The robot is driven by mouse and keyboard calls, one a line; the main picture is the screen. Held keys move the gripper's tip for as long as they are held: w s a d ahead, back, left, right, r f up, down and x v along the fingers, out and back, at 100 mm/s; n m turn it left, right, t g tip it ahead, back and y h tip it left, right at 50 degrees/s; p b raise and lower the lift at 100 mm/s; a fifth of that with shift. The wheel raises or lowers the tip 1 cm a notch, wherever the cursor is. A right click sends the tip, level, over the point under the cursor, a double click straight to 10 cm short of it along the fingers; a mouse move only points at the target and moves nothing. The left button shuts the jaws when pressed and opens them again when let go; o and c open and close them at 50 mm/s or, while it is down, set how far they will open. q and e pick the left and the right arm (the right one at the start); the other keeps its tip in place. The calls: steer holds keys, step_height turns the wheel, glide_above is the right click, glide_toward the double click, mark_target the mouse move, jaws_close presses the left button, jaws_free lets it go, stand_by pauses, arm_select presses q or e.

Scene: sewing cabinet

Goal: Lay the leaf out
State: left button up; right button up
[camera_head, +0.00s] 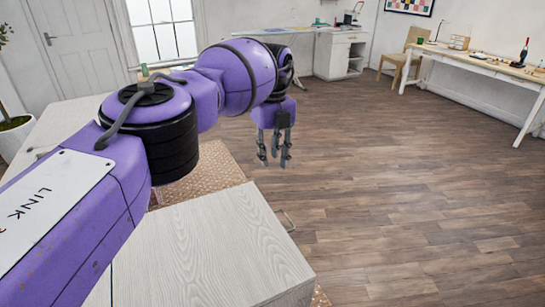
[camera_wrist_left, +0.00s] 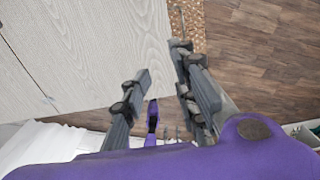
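The sewing cabinet's pale wood-grain top (camera_head: 205,250) fills the lower middle of the head view. A thin wire handle (camera_head: 287,220) sticks out at its right edge. Its pale panels (camera_wrist_left: 95,40) also show in the left wrist view, with a dark seam at the left. I cannot tell which panel is the leaf. My left gripper (camera_head: 274,157) hangs fingers-down beyond the top's far right corner, over the floor in the picture. Its fingers stand apart with nothing between them, as the left wrist view (camera_wrist_left: 160,62) also shows. My right gripper is not identifiable.
A tan patterned rug (camera_head: 218,165) lies around the cabinet. The wood floor (camera_head: 420,200) at the right is clear. A white desk (camera_head: 340,50), a wooden chair (camera_head: 405,58) and a long worktable (camera_head: 490,65) stand farther back. A potted plant (camera_head: 14,120) is at the left.

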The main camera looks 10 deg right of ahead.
arm_select(q)
step_height(320, 180, up, 7)
steer(key=shift+d, duration=0.15)
